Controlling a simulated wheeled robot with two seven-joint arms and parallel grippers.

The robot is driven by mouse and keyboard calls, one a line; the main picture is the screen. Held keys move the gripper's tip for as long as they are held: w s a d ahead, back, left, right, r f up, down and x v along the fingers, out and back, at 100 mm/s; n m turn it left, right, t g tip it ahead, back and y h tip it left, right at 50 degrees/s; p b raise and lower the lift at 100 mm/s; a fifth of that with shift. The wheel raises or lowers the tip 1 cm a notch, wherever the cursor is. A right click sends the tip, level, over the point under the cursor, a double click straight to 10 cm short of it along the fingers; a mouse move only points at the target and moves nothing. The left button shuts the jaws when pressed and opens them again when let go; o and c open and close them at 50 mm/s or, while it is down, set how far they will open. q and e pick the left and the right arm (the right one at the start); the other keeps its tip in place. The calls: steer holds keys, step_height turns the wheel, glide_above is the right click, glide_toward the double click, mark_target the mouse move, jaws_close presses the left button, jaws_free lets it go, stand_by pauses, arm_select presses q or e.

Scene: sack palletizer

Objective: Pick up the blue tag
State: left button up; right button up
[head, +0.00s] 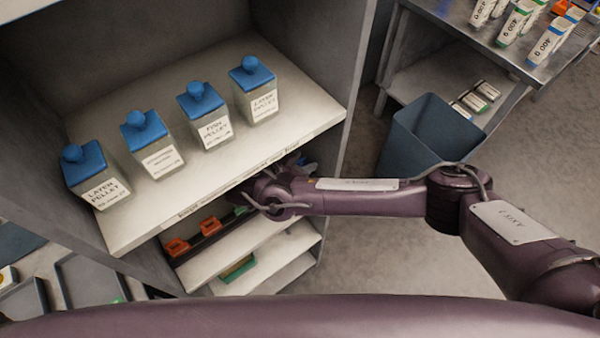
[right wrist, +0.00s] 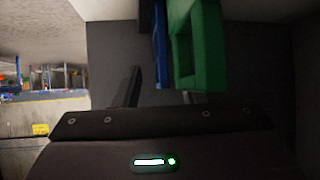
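In the right wrist view a narrow blue piece (right wrist: 161,45), which looks like the blue tag, hangs at the upper middle. It is directly left of a large green tag (right wrist: 196,45) with an opening in it. My right gripper (right wrist: 160,86) is open, with the dark left finger standing apart from the tags. Its right finger is mostly hidden below the green tag. In the head view my right wrist (head: 275,192) is at the shelf's front edge, and the fingers are hidden. I cannot tell whether the blue tag lies between the fingers. My left gripper is not in view.
Several blue-lidded jars (head: 213,131) stand on the upper shelf (head: 165,215). Below it, orange tags (head: 209,227) sit on a dark rail. A blue bin (head: 425,140) stands on the floor at right, near a metal table (head: 470,25) with packs. Trays (head: 85,280) lie at lower left.

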jaws_close()
steer(key=shift+r, duration=0.1)
stand_by(0.4)
